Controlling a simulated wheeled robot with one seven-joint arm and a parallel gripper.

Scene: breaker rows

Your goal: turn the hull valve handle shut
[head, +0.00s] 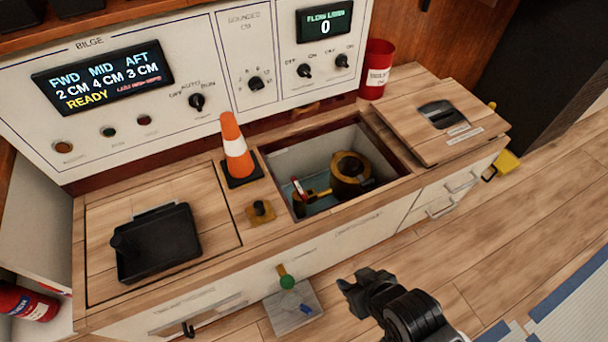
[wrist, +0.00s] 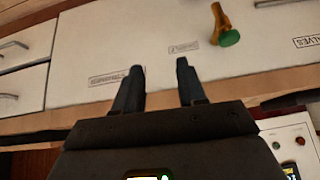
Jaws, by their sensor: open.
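My gripper (head: 366,290) is open and empty in front of the cabinet's front face, low and right of the green-knobbed handle. Inside the open bilge well, a small red-tipped lever (head: 298,188) stands beside a brass round fitting (head: 351,172). I cannot tell from labels which is the hull valve handle.
An orange cone (head: 236,150) and a small brass knob (head: 261,211) stand left of the open well (head: 283,160). A black tray (head: 160,243) lies on the left countertop. A grey plate (head: 294,312) lies below the green knob.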

